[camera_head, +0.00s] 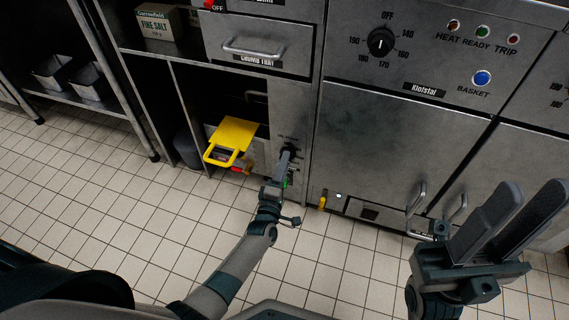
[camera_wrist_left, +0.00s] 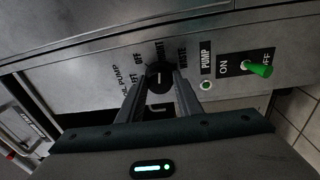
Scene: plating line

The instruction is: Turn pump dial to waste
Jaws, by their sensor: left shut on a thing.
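The pump dial (camera_wrist_left: 158,76) is a small dark round knob on a metal panel. In the left wrist view its label reads "PUMP", with "OFF" and "WASTE" among the words around it. My left gripper (camera_wrist_left: 158,88) has its two fingers on either side of the knob and is shut on it. In the head view my left gripper (camera_head: 286,158) reaches the panel, and its fingers hide most of the dial. Which word the dial points to is hard to tell. My right gripper (camera_head: 528,192) is empty, its fingers apart, at the right.
A pump switch with a green lever (camera_wrist_left: 259,69) sits beside the dial, near the "WASTE" label. A yellow lever (camera_head: 322,201) and cabinet door handles (camera_head: 416,198) are to the right. Tiled floor is clear.

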